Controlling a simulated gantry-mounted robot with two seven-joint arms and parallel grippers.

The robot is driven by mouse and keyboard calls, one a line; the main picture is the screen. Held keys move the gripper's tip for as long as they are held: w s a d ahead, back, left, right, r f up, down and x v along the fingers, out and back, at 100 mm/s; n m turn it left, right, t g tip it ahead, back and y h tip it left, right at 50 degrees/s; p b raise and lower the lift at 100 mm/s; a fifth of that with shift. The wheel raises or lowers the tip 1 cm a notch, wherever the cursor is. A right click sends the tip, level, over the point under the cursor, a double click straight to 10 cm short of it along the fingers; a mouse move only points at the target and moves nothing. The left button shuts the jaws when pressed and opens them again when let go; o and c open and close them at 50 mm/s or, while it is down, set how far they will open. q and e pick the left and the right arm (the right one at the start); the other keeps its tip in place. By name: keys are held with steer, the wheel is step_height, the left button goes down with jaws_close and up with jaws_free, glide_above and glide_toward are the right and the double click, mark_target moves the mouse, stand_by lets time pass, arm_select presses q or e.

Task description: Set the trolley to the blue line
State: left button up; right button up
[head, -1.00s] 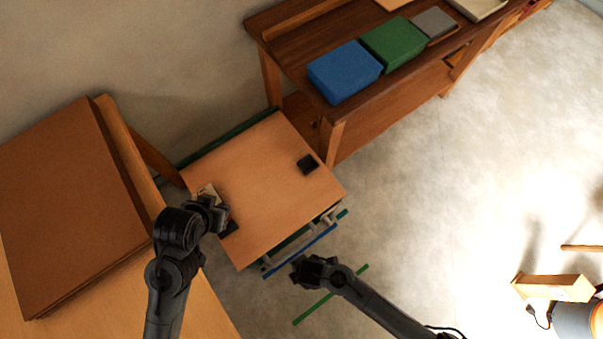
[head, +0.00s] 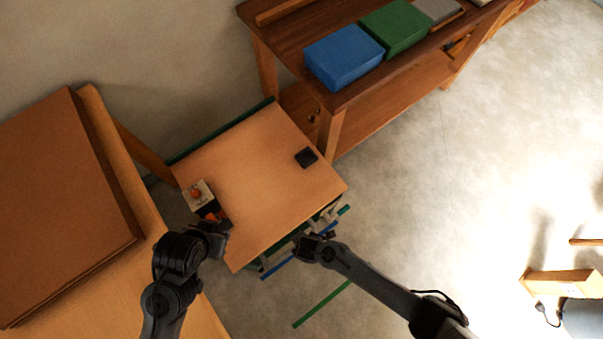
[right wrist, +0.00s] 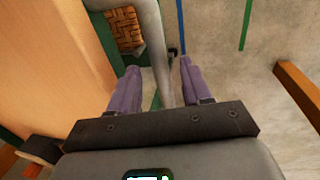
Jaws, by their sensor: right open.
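The trolley (head: 255,185) has a pale wooden top and a grey bar handle at its front edge; the bar (right wrist: 158,45) also shows in the right wrist view. The blue line (head: 285,264) is on the floor just in front of the trolley's front edge, partly hidden by my right gripper. The blue line (right wrist: 180,25) also shows in the right wrist view. My right gripper (head: 308,244) is open, with its fingers (right wrist: 160,80) on either side of the bar. My left gripper (head: 218,236) is at the trolley top's left front corner; its jaws are unclear.
A small box with an orange knob (head: 197,193) and a black block (head: 306,157) are on the trolley top. A green line (head: 322,304) lies farther out. A shelf bench (head: 340,100) stands behind right, a wooden table (head: 120,265) left.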

steer(key=shift+w+a+f, duration=0.1)
steer(key=shift+w+f, duration=0.05)
steer(key=shift+f, duration=0.7)
jaws_close()
